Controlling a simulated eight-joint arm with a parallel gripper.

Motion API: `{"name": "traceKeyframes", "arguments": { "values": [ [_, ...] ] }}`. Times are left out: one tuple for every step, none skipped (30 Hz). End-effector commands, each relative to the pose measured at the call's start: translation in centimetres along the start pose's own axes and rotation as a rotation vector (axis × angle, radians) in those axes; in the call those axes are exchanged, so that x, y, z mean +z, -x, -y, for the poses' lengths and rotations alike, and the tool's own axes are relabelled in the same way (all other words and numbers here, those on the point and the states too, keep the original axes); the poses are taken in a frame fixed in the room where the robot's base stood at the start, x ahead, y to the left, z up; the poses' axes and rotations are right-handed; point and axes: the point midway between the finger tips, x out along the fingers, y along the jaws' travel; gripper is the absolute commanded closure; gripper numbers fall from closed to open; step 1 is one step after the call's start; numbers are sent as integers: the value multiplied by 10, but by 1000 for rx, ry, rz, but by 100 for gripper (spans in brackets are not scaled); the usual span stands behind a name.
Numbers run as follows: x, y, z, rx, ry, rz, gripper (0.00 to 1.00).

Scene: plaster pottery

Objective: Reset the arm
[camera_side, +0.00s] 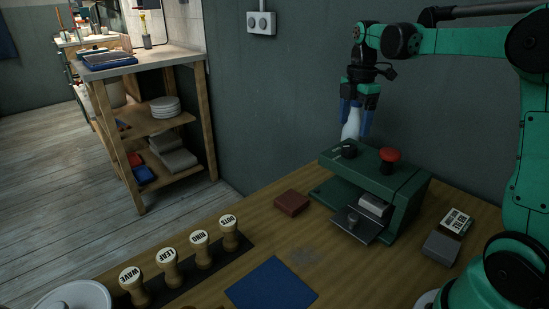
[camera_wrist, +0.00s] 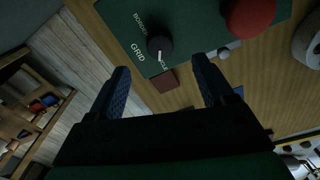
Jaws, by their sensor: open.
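My gripper (camera_side: 357,112) hangs above the back of the table, with its blue fingers pointing down. The red button also shows in the side view (camera_side: 389,155). My arm reaches in from the right.
Several wooden stamps (camera_side: 200,246) stand on a dark strip at the front left. A blue mat (camera_side: 271,284), a reddish-brown block (camera_side: 292,203) and a grey block (camera_side: 441,247) lie on the table. A wooden shelf (camera_side: 140,122) stands at the left, apart from the table.

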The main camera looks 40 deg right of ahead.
Motion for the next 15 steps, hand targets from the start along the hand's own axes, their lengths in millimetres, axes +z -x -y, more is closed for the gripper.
{"name": "traceKeyframes", "arguments": {
  "values": [
    [0, 0, 0, 1, -3, 0, 25],
    [-2, 0, 1, 4, -9, 1, 25],
    [-4, 1, 2, 12, -23, 2, 25],
    [-8, 2, 3, 21, -43, 3, 25],
    [-12, 3, 5, 35, -68, 5, 25],
    [-20, 4, 9, 58, -115, 5, 25],
    [-27, 5, 12, 81, -157, 4, 25],
    [-34, 6, 16, 106, -208, 0, 25],
    [-45, 7, 23, 144, -283, -9, 25],
    [-54, 7, 28, 174, -343, -21, 25],
    [-63, 7, 34, 205, -406, -37, 25],
    [-74, 6, 42, 244, -493, -64, 25],
    [-81, 5, 48, 272, -558, -88, 25],
    [-89, 3, 55, 298, -623, -116, 25],
    [-98, 0, 63, 328, -707, -158, 25]
  ]
}}
